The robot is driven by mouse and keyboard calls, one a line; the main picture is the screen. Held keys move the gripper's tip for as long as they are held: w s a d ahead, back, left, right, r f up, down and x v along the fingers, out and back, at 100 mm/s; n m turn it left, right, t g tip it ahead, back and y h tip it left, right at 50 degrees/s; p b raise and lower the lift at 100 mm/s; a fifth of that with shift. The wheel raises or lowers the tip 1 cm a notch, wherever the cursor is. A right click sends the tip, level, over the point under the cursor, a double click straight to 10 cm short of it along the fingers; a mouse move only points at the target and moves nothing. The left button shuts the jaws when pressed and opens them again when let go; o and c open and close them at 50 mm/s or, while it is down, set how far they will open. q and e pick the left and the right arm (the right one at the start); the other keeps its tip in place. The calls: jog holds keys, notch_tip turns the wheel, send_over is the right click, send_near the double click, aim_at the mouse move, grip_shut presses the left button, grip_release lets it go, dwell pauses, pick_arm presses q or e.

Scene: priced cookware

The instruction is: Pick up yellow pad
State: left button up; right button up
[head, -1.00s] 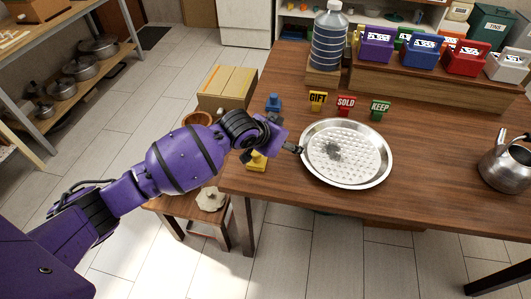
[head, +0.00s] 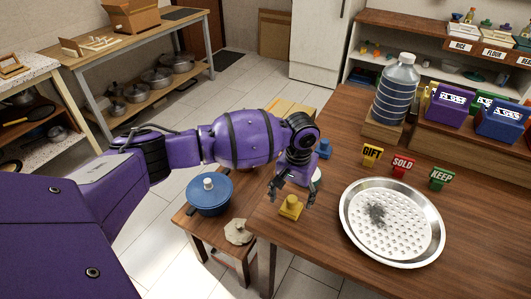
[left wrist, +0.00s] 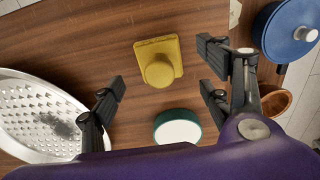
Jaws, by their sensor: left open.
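The yellow pad (head: 290,208), a square base with a round knob on top, lies on the wooden table (head: 311,239) near its left corner. In the left wrist view the yellow pad (left wrist: 158,66) sits knob towards the camera, between and slightly beyond the spread fingers. My left gripper (head: 291,197) points down over the pad, open and empty. Its fingers also show apart in the left wrist view (left wrist: 162,84). I cannot tell exactly how high they are above the table. My right gripper is not in view.
A round white-topped, green-sided thing (left wrist: 178,127) stands close to the pad. A perforated steel pan (head: 350,222) lies to the right. A blue pad (head: 324,149) and GIFT (head: 371,154), SOLD and KEEP signs stand behind. A blue pot (head: 209,196) sits on a low bench at left.

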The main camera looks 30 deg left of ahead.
aim_at(293, 198)
pick_arm(q)
notch_tip(293, 198, down, 4)
jog(key=shift+s+r, duration=0.1)
jog(key=shift+r, duration=0.1)
jog(key=shift+c, duration=1.1)
jog(key=c, duration=1)
jog(key=shift+c, duration=0.2)
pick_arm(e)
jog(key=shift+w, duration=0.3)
pick_arm(q)
jog(key=shift+r, duration=0.1)
